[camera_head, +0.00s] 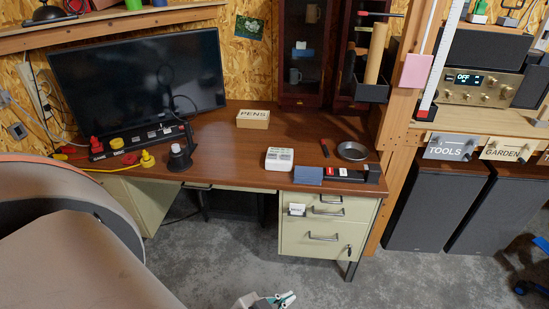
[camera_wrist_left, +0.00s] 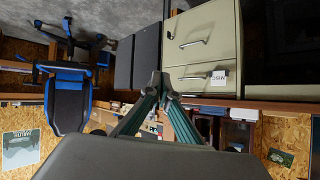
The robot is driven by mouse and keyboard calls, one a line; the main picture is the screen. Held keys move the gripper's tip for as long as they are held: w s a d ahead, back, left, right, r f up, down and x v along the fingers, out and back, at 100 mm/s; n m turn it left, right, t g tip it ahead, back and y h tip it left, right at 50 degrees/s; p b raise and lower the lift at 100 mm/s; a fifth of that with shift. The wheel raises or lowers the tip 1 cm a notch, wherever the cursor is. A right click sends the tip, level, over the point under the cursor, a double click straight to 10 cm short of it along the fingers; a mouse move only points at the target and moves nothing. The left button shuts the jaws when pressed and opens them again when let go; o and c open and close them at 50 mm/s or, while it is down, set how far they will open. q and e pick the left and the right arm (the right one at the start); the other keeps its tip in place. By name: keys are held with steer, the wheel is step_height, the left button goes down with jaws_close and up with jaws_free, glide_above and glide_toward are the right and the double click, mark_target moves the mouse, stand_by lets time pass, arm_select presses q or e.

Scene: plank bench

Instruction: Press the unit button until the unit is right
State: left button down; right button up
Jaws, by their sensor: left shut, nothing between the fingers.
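A small white device (camera_head: 279,159) with a light panel on its top sits near the front edge of the brown desk. Its unit button and reading are too small to make out, and I cannot tell for sure that it is the unit in question. My left gripper (camera_head: 284,299) is low at the bottom of the head view, in front of the desk and well apart from the device. In the left wrist view its two green-grey fingers (camera_wrist_left: 163,92) meet at the tips, with nothing between them. My right gripper is not in view.
A drawer cabinet (camera_head: 327,241) stands below. Grey floor in front is clear.

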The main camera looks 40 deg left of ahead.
arm_select(q)
steer(key=w+a+r+n+t+y+b, duration=0.1)
steer(key=w+a+r, duration=0.1)
steer(key=w+a, duration=0.3)
steer(key=w+a+r+n+y+b, duration=0.1)
steer(key=w+a+r, duration=0.15)
steer(key=w, duration=0.45)
steer(key=w+a+r+n+y+b, duration=0.2)
steer(key=w+a+r+n+y, duration=0.2)
steer(key=w+a+r, duration=0.3)
steer(key=w+a+r+n+t+y+b, duration=0.1)
steer(key=w+a+r+n+y+b, duration=0.2)
steer(key=w+a+r, duration=0.5)
steer(key=w+a+n, duration=0.1)
steer(key=a, duration=0.4)
steer(key=shift+w+a+r+y, duration=0.3)
steer(key=shift+w+a+y, duration=0.1)
steer(key=shift+w, duration=0.1)
